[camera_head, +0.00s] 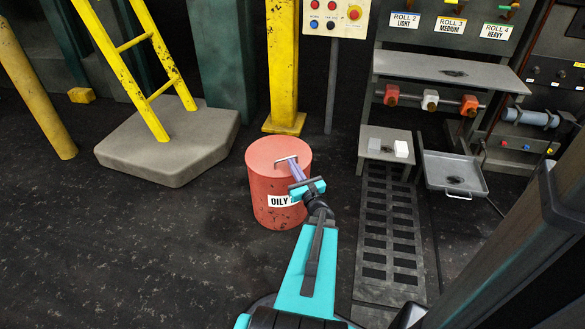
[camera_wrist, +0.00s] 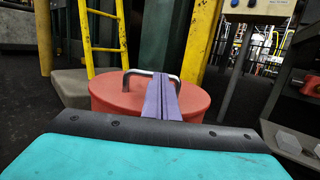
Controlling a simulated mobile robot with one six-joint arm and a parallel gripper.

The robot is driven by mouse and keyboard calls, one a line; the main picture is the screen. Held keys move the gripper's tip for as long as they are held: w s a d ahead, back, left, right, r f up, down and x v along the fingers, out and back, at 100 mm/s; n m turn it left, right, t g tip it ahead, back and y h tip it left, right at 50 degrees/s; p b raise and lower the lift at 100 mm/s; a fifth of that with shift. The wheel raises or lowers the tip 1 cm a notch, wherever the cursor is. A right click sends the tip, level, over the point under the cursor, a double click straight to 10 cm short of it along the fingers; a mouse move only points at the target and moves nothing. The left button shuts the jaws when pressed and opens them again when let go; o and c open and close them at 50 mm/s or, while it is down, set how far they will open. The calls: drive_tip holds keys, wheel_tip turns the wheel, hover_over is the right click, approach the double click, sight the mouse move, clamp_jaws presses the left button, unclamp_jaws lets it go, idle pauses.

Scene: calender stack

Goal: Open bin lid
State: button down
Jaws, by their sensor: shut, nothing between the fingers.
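The bin (camera_head: 275,205) is a red cylinder with an "OILY" label, standing on the dark floor in the middle of the head view. Its flat red lid (camera_head: 267,152) is on top and looks closed; it also shows in the wrist view (camera_wrist: 108,92). A grey metal handle (camera_head: 278,162) rises from the lid, and it shows in the wrist view too (camera_wrist: 131,73). My gripper (camera_head: 293,164) is shut, its purple fingers together at the handle. In the wrist view the fingers (camera_wrist: 162,82) cover the middle of the handle. I cannot tell whether they touch it.
A yellow post (camera_head: 283,70) stands just behind the bin. A grey platform (camera_head: 175,145) with a yellow ladder (camera_head: 135,60) is at the left. A slotted grating (camera_head: 388,225), a low shelf and a grey tray (camera_head: 455,174) are at the right. The floor left of the bin is clear.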

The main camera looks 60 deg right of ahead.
drive_tip(key=shift+w+r+p, duration=0.1)
drive_tip(key=shift+r+p, duration=0.5)
drive_tip(key=shift+p, duration=0.2)
